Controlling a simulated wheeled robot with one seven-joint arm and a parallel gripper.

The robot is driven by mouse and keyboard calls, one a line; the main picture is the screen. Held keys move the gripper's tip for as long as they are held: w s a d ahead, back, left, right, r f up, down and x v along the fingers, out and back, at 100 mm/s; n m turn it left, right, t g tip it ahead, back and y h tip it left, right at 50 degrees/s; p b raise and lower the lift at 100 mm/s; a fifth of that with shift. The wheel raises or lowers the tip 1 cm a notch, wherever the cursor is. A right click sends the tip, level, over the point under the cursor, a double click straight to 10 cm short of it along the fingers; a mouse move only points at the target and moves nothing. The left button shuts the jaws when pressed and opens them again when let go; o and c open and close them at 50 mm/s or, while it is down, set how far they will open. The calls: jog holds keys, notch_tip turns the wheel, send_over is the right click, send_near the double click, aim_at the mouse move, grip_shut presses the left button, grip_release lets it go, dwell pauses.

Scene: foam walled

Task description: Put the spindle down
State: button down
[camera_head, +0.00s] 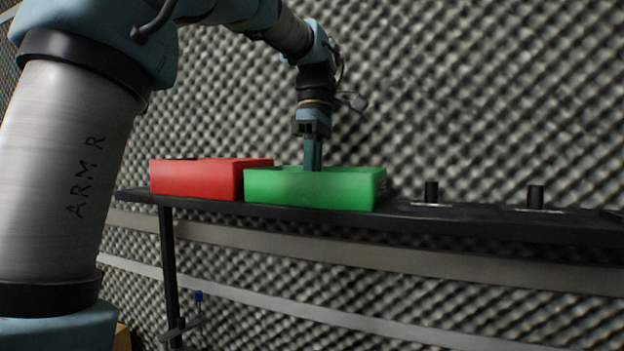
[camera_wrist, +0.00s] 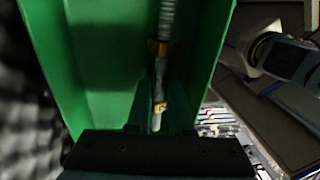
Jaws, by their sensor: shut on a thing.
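My gripper (camera_head: 313,158) points down into the green bin (camera_head: 315,190) on the dark shelf, its fingertips hidden behind the bin's front wall. In the wrist view my gripper (camera_wrist: 155,105) is shut on the spindle (camera_wrist: 165,30), a thin grey metal rod with brass-coloured bands. The spindle lies between the fingers and runs up the picture, within the walls of the green bin (camera_wrist: 100,60). Whether it touches the bin floor I cannot tell. The spindle is hidden in the head view.
A red bin (camera_head: 200,180) stands directly left of the green bin. A foam wall (camera_head: 480,80) is close behind the shelf.

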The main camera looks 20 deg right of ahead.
jog(key=shift+f, duration=0.2)
jog(key=c, duration=0.8)
grip_release()
